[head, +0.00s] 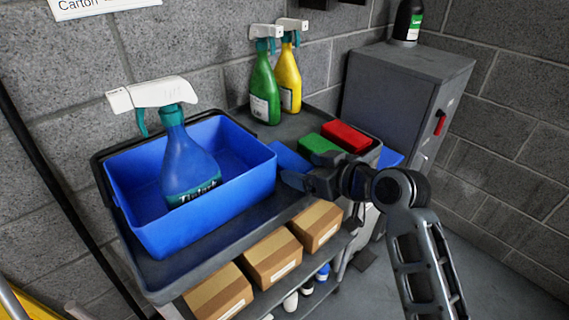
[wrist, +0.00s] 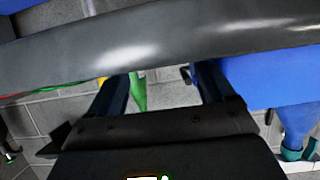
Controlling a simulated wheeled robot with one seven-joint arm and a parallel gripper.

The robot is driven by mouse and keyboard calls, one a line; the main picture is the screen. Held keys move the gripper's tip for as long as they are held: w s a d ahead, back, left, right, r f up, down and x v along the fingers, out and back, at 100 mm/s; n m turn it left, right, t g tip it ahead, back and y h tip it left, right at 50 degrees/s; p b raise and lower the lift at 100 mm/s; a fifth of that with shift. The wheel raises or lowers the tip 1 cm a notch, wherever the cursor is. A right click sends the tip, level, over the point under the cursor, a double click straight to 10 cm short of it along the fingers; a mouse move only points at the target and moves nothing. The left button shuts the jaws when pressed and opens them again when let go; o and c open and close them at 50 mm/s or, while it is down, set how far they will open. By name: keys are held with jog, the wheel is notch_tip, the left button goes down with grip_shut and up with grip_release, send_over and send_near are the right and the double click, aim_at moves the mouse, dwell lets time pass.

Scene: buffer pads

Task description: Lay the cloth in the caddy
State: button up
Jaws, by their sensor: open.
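The caddy (head: 215,215) is a blue open bin on the left of the cart top. A blue spray bottle (head: 190,160) with a white and teal head stands upright in it. In the wrist view the caddy (wrist: 275,70) is at the right, tilted. My gripper (head: 291,181) is just right of the caddy over the cart top. Its fingers are apart with nothing between them in the wrist view (wrist: 165,80). A flat blue piece (head: 289,158) lies behind my gripper, partly hidden; I cannot tell whether it is the cloth.
A green pad (head: 318,145) and a red pad (head: 347,137) lie at the cart's right. Green (head: 264,90) and yellow (head: 289,78) spray bottles are at the back by the wall. Cardboard boxes (head: 272,257) fill the shelf below. A grey cabinet (head: 395,85) stands behind.

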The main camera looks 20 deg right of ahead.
aim_at(295, 165)
jog(key=x, duration=0.5)
jog(key=shift+w, duration=0.2)
jog(key=c, duration=0.8)
